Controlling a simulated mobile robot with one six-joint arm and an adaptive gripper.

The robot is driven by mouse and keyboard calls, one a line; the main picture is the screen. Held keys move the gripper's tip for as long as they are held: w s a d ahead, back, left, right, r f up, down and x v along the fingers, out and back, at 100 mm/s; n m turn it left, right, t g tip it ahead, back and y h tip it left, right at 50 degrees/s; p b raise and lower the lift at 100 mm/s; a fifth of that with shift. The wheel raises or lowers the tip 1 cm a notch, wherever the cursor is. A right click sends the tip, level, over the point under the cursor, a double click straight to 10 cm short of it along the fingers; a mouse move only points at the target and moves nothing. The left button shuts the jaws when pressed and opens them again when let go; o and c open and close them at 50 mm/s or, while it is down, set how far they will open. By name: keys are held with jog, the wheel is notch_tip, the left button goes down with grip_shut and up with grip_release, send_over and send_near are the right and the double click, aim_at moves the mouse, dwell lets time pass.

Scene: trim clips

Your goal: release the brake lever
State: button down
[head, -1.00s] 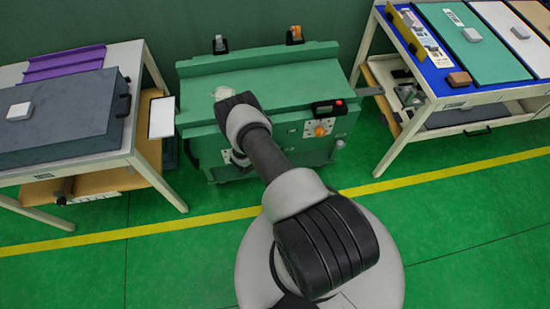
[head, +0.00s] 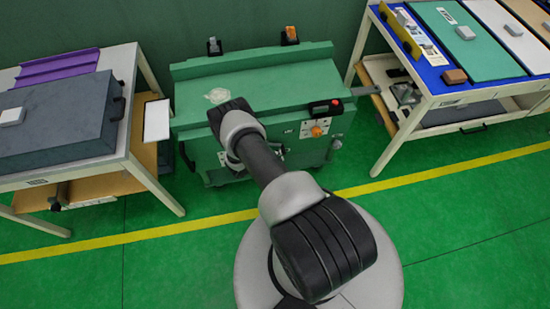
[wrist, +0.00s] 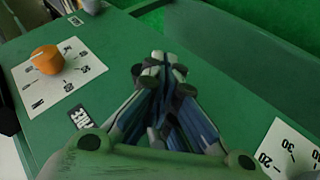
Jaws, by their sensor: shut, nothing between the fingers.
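My gripper (wrist: 163,68) is shut and empty in the wrist view, its fingertips together in front of the machine's green face. In the head view my own arm hides it. The green machine (head: 265,84) stands against the wall. An orange knob (wrist: 47,60) on a white dial plate is left of my fingers and apart from them; it also shows in the head view (head: 317,131). A black handle with a red end (head: 322,107) is above it. A grey clamp (head: 213,47) and an orange clamp (head: 290,36) stand at the back edge. I cannot tell which part is the brake lever.
A white scale plate (wrist: 288,153) is at lower right in the wrist view. A bench with a dark grey case (head: 62,122) stands left, and a blue-topped bench (head: 440,77) stands right. A grey bar (head: 365,90) juts from the machine's right side. The green floor in front is clear.

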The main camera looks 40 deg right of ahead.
jog(key=shift+s+d+r+p, duration=0.25)
jog(key=shift+d+r+p, duration=0.1)
jog(key=shift+r+p, duration=0.15)
jog(key=shift+r, duration=0.1)
dwell(1.5)
jog(key=shift+w+a, duration=0.4)
jog(key=shift+a, duration=0.25)
jog(key=shift+b, duration=0.3)
